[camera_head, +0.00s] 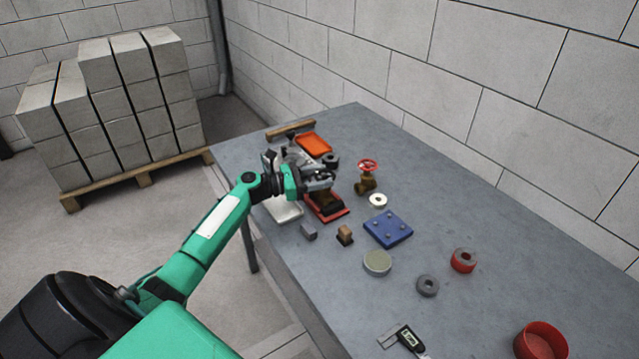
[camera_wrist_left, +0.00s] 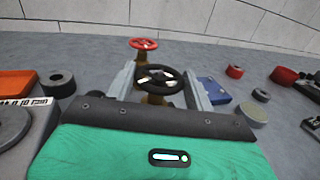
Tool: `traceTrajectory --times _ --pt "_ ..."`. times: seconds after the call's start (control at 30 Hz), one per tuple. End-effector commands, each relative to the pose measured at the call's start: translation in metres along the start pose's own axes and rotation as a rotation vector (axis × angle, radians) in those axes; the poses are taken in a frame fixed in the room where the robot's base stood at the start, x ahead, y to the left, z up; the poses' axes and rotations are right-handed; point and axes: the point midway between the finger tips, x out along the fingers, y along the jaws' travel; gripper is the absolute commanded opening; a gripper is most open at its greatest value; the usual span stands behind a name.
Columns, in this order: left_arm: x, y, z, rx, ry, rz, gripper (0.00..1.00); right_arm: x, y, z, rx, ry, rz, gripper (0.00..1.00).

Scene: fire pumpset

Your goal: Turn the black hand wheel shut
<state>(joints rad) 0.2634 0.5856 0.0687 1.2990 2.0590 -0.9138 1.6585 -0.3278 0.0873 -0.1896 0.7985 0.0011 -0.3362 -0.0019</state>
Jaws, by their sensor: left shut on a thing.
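The black hand wheel (camera_wrist_left: 160,78) shows in the left wrist view, above a brass-brown valve body (camera_wrist_left: 153,99). My left gripper (camera_head: 322,182) is over the table in the head view, above a red base (camera_head: 334,217) with a dark brown body on it. In the left wrist view its two grey fingers stand on either side of the black wheel, shut on it. In the head view the gripper largely hides the wheel. A second valve with a red hand wheel (camera_head: 368,164) stands apart to the right; its wheel also shows in the left wrist view (camera_wrist_left: 143,43). My right gripper is not in view.
Near the gripper are an orange tray (camera_head: 314,145), a white ring (camera_head: 377,200), a blue plate (camera_head: 388,229) and small blocks (camera_head: 345,235). Farther right lie a red ring (camera_head: 463,260), a grey ring (camera_head: 428,285), a caliper (camera_head: 408,338) and a red cup (camera_head: 540,342). A block wall runs behind the table.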

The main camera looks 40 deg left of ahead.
Motion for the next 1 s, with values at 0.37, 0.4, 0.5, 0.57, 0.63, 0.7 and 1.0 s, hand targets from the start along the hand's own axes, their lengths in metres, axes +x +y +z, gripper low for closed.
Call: traceTrajectory --times 0.37,0.4,0.5,0.57,0.63,0.7,1.0 --pt "0.0003 0.0004 0.0001 -0.001 0.0 -0.033 0.3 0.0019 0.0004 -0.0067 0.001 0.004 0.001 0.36" --pt "0.0003 0.0003 0.0002 -0.001 0.0 -0.033 0.3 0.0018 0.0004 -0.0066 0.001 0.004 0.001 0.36" --pt "0.0004 0.0003 0.0002 -0.001 0.0 -0.033 0.3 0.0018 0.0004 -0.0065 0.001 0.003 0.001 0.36" --pt "0.0004 0.0003 0.0003 -0.001 0.0 -0.033 0.3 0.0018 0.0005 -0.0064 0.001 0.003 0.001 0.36" --pt "0.0004 0.0003 0.0003 -0.001 0.0 -0.032 0.65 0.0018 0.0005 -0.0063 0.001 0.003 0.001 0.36" --pt "0.0004 0.0004 0.0002 -0.001 0.0 -0.032 0.75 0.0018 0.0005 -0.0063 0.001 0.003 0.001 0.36" --pt "-0.0002 0.0012 0.0 0.0 0.001 -0.03 0.75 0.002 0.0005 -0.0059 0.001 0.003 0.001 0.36"
